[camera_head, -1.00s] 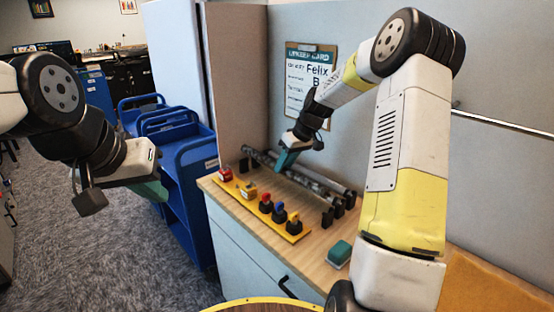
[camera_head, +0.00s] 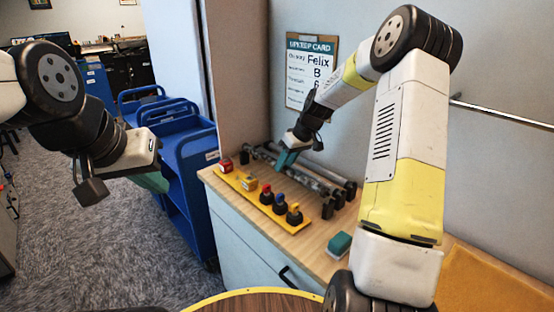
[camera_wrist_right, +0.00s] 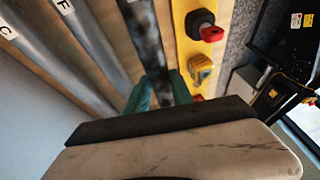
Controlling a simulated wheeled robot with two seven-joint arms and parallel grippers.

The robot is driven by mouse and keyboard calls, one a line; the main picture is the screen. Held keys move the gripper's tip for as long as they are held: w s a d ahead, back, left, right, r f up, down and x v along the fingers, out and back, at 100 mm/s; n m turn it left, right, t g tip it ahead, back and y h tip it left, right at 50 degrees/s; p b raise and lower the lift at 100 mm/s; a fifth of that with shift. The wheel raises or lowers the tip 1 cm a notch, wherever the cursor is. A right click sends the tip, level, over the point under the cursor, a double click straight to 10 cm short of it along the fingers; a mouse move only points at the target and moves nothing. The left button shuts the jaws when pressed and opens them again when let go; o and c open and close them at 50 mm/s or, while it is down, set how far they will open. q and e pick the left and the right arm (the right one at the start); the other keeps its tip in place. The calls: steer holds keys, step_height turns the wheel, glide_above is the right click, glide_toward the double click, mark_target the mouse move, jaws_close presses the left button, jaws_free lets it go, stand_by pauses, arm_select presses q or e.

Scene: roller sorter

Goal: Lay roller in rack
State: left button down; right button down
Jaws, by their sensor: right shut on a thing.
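My right gripper (camera_head: 284,165) reaches down at the rack on the wooden counter. In the right wrist view its teal fingers (camera_wrist_right: 158,90) are shut on a mottled dark grey roller (camera_wrist_right: 147,40). Two paler grey rollers, marked F (camera_wrist_right: 97,35) and C (camera_wrist_right: 45,62), lie beside it, roughly parallel. In the head view the rack's black supports (camera_head: 327,210) stand at the rollers' near ends. The held roller lies low along the rack's front row; I cannot tell whether it touches the supports. My left gripper (camera_head: 152,182) hangs at the left, away from the counter, its opening unclear.
A yellow strip (camera_head: 262,198) with several coloured knobs and blocks runs along the counter's front edge. A teal block (camera_head: 339,244) sits nearer. A clipboard card (camera_head: 311,68) hangs on the panel behind. Blue carts (camera_head: 186,170) stand left of the counter.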

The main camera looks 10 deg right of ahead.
mark_target(285, 173)
steer(key=shift+f, duration=0.75)
steer(key=shift+f, duration=0.4)
steer(key=shift+s+f, duration=0.1)
steer(key=shift+f, duration=0.45)
stand_by(0.6)
steer(key=c, duration=1)
jaws_free()
steer(key=shift+c, duration=0.2)
steer(key=shift+d, duration=0.1)
steer(key=s+r+h, duration=0.1)
steer(key=s+r, duration=0.3)
steer(key=r, duration=0.3)
steer(key=s+r, duration=0.4)
steer(key=r, duration=0.4)
steer(key=s+r+m+t, duration=0.1)
steer(key=s+r+m, duration=0.1)
steer(key=s, duration=1)
steer(key=s+a+r+m+t+h, duration=0.1)
steer(key=s+r, duration=0.4)
steer(key=s, duration=0.8)
steer(key=m+t, duration=0.1)
steer(key=m, duration=0.1)
steer(key=shift+s+r+m+t, duration=0.2)
steer(key=shift+r+m+t, duration=0.05)
steer(key=shift+m+t, duration=0.05)
